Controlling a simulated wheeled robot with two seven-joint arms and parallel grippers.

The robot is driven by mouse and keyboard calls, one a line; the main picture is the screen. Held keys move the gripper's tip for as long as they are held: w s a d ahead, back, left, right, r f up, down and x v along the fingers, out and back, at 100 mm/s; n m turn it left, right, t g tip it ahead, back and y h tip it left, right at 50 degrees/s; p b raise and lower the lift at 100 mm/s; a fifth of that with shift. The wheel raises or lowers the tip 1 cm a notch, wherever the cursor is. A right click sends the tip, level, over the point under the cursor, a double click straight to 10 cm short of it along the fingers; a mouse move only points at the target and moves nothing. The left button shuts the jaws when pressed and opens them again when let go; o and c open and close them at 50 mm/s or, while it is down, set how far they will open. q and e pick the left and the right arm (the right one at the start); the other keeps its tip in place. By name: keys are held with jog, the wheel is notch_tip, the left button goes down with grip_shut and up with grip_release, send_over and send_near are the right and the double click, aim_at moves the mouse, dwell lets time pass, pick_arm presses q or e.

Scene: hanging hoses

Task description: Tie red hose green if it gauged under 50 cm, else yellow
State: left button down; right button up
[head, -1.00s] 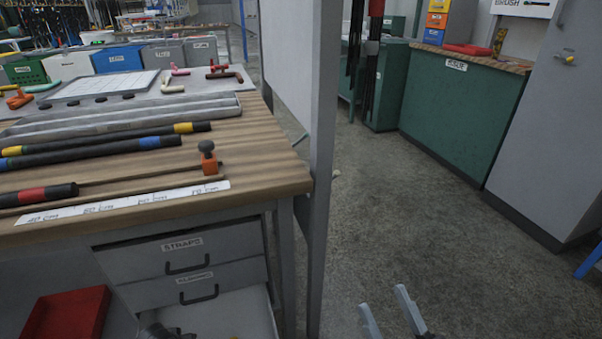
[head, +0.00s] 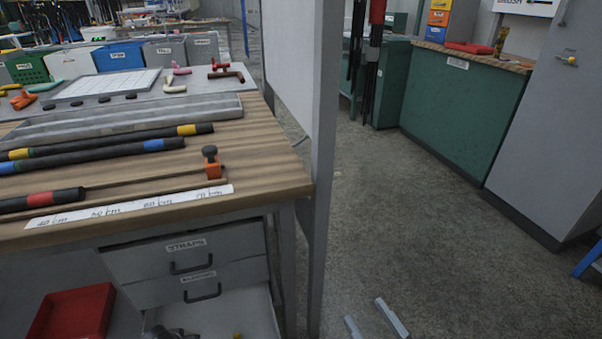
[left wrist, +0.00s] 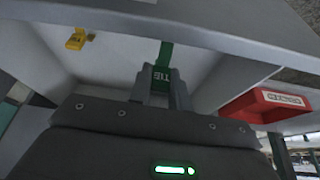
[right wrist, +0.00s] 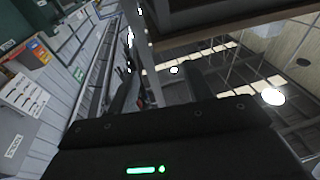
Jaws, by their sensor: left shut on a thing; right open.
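The red-banded black hose (head: 42,200) lies at the bench's front left, its left part out of frame. Its right end lies above the scale strip (head: 130,207), between the marks that seem to read 40 and 50 cm. An orange stop (head: 211,165) stands further right on the gauge rod. In the left wrist view, my left gripper (left wrist: 160,88) is shut on a green tie (left wrist: 162,68) marked TIE, inside a pale drawer. A yellow tie (left wrist: 77,39) lies apart from it there. My right gripper (head: 372,318) is open and empty over the floor.
Yellow-banded (head: 120,138) and blue-banded (head: 110,153) hoses lie behind the red one. A grey post (head: 323,170) stands at the bench's right end. A red bin (head: 72,314) sits below left. The floor (head: 420,230) to the right is clear.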

pick_arm(q)
jog(key=p+v, duration=0.1)
jog(key=v, duration=0.1)
jog(key=shift+s+r, duration=0.1)
jog(key=shift+r, duration=0.2)
jog(key=shift+s+r, duration=0.1)
jog(key=shift+r, duration=0.1)
pick_arm(e)
jog(key=d+f+m+g+h, duration=0.1)
jog(key=d+f+g+h, duration=0.2)
jog(key=f, duration=0.2)
jog(key=shift+w+f, duration=0.25)
jog(key=shift+f, duration=0.15)
pick_arm(q)
jog(key=shift+d, duration=0.15)
